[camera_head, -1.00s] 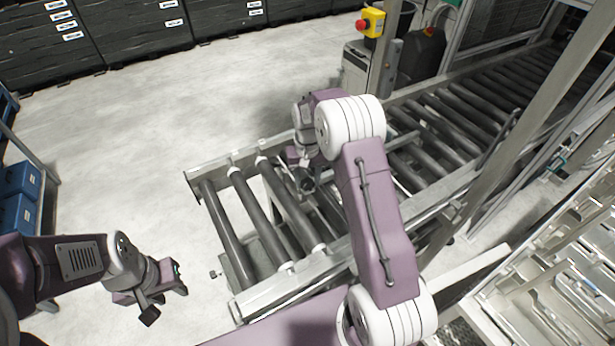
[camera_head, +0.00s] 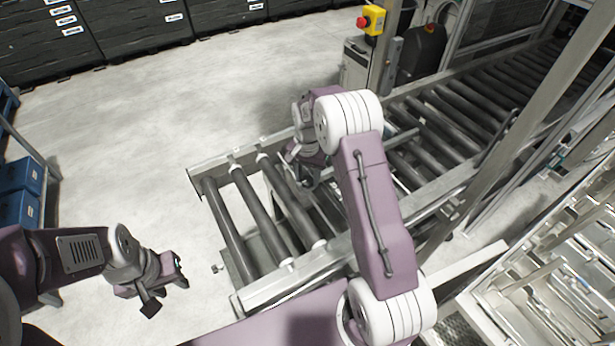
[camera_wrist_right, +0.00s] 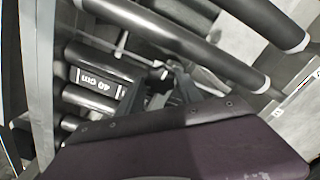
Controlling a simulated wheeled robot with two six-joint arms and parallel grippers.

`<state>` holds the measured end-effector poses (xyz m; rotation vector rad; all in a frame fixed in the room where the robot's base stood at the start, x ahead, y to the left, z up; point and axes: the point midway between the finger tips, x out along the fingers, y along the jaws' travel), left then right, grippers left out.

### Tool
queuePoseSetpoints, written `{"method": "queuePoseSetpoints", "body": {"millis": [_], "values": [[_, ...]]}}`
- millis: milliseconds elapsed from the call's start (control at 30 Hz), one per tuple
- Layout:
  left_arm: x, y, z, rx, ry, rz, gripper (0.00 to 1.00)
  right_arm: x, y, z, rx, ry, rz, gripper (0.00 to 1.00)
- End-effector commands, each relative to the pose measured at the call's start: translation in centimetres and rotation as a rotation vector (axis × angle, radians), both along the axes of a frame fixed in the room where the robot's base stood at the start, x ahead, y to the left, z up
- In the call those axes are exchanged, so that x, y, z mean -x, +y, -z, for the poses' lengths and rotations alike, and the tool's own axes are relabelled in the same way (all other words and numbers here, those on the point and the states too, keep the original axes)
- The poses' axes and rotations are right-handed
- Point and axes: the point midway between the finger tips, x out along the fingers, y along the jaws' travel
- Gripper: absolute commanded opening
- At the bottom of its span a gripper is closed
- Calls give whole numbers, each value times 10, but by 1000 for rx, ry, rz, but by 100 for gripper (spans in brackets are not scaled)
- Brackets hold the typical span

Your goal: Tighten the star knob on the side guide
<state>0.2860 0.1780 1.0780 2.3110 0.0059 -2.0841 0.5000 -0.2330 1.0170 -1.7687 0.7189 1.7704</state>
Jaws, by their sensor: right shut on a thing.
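My right gripper (camera_head: 308,182) is low over the roller conveyor, mostly hidden by its own wrist in the head view. In the right wrist view its dark fingers (camera_wrist_right: 178,85) are closed around a small dark part, which I take to be the star knob (camera_wrist_right: 158,74); its lobes are not clear. I cannot make out the side guide's full shape. My left gripper (camera_head: 168,278) hangs empty over the floor left of the conveyor; its finger gap is unclear.
The conveyor frame (camera_head: 262,297) with grey rollers (camera_head: 228,235) lies under my right arm. A post with a red-and-yellow stop button (camera_head: 371,20) stands behind. Blue crates (camera_head: 20,205) are at left, a metal rack (camera_head: 560,270) at right. The left floor is clear.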

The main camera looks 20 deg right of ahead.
Motion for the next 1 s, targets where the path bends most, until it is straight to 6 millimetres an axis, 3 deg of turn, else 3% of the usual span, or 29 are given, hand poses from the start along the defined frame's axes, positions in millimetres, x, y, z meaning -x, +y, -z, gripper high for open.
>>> {"method": "queuePoseSetpoints", "body": {"millis": [333, 367, 433, 767, 867, 1000], "values": [[0, 0, 0, 0, 0, 0, 36, -2, -1, -1, 1, -5, 5, 2], [0, 0, 0, 0, 0, 0, 36, -2, -1, -1, 1, -5, 5, 45], [0, 0, 0, 0, 0, 0, 36, -1, -1, -1, 1, -5, 4, 64], [0, 0, 1, 0, 0, 0, 36, -1, 0, -3, 0, -3, 3, 64], [0, 0, 5, 0, 0, 0, 36, -2, 0, -16, 1, -6, 3, 64], [0, 0, 11, 0, 0, 0, 36, -2, 0, -48, 1, -8, 3, 64]]}}
